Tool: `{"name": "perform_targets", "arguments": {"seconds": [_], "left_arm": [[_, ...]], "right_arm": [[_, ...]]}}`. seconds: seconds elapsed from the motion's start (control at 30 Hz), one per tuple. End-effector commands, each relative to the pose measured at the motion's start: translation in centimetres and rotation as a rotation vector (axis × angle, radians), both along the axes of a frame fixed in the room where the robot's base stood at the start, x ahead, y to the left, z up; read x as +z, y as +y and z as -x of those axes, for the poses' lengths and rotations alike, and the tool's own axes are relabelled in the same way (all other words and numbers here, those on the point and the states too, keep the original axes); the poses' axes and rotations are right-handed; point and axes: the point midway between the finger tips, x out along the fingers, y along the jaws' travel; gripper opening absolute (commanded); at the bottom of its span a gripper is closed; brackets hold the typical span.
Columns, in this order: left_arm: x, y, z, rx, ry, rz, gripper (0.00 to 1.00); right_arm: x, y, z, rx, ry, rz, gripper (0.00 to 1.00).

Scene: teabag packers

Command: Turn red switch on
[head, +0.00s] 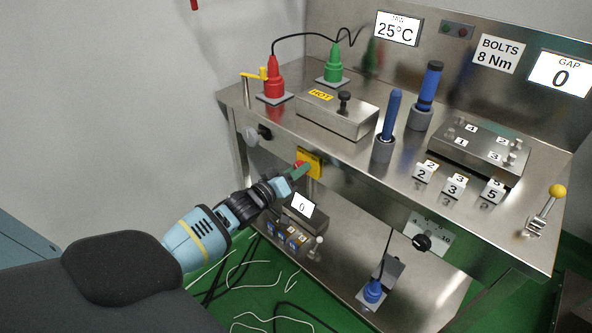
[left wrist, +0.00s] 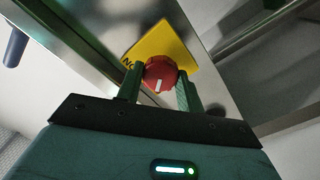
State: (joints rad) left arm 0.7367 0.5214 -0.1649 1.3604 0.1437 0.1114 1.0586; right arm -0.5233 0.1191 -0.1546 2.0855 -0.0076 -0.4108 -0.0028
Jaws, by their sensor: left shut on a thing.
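The red switch (left wrist: 160,74) is a round red knob with a white mark, mounted on a yellow plate (left wrist: 168,45) in the left wrist view. In the head view the yellow plate (head: 313,163) sits on the front of the steel bench, with a little of the red switch (head: 299,165) showing beside the fingers. My left gripper (head: 294,172) reaches it from the left. In the left wrist view its green fingers (left wrist: 158,88) stand on either side of the knob, shut on it. The white mark points down toward the gripper. My right gripper is not in view.
The steel bench (head: 270,129) carries a red plug (head: 273,78), a green plug (head: 334,64), a box marked HOT (head: 335,114) and blue-handled tools. A lower shelf (head: 345,262) holds a blue plug (head: 373,291). Cables lie on the green floor.

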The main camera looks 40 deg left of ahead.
Motion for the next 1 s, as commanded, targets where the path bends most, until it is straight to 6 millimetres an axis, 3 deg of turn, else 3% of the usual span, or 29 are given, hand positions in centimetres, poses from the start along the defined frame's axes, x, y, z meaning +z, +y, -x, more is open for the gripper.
{"name": "perform_targets", "arguments": {"seconds": [1.0], "left_arm": [[0.0,-0.1,0.0,0.001,-0.073,-0.936,0.14]], "right_arm": [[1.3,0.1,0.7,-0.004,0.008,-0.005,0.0]]}}
